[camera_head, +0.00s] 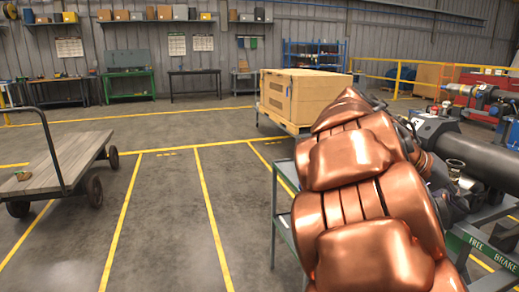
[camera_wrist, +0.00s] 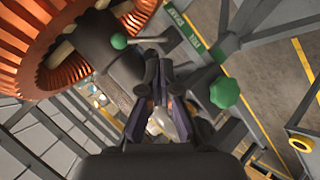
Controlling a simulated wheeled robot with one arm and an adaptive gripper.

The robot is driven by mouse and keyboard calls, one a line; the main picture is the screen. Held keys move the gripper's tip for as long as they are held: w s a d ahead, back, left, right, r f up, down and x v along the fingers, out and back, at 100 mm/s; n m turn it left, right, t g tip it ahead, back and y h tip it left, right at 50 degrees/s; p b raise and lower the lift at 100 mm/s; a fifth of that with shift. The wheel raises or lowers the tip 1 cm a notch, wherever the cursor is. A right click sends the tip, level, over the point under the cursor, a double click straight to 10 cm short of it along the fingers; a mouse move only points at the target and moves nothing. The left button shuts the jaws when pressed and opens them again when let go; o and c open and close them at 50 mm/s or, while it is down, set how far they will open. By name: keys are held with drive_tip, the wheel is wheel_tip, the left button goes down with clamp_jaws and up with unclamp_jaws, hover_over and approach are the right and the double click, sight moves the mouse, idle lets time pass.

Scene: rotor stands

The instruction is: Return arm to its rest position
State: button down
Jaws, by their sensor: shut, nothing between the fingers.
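My gripper (camera_wrist: 161,84) is in the middle of the wrist view, its dark fingers drawn together with nothing held. A copper-finned rotor part (camera_wrist: 45,45) lies to its upper left, and a dark machine part with a green knob (camera_wrist: 119,41) shows between them. A second green knob (camera_wrist: 224,92) stands to the right of the fingers. I cannot tell the exact gap to any of these.
A dark cylinder (camera_head: 478,158) lies on a green-railed stand (camera_head: 480,248) at right, close by my arm. A yellow crate (camera_head: 305,97) stands behind the arm. A flat cart (camera_head: 60,165) is at left. The floor (camera_head: 165,215) between is clear, with yellow lines.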

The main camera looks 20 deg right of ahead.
drive_tip(key=s+a+f+n+y+p, duration=0.1)
drive_tip(key=s+a+n+y+p, duration=0.2)
drive_tip(key=a+p, duration=0.3)
drive_tip(key=s+a+f+n+t+y+p, duration=0.1)
drive_tip(key=s+a+n+y+p, duration=0.2)
drive_tip(key=a, duration=1.3)
drive_tip(key=s+a+n+t+y+p, duration=0.1)
drive_tip(key=s+a+n+y+p, duration=0.2)
drive_tip(key=s+a+p, duration=0.5)
drive_tip(key=a+y+p, duration=0.1)
drive_tip(key=a, duration=0.2)
drive_tip(key=shift+f+n, duration=0.3)
drive_tip(key=shift+f, duration=0.1)
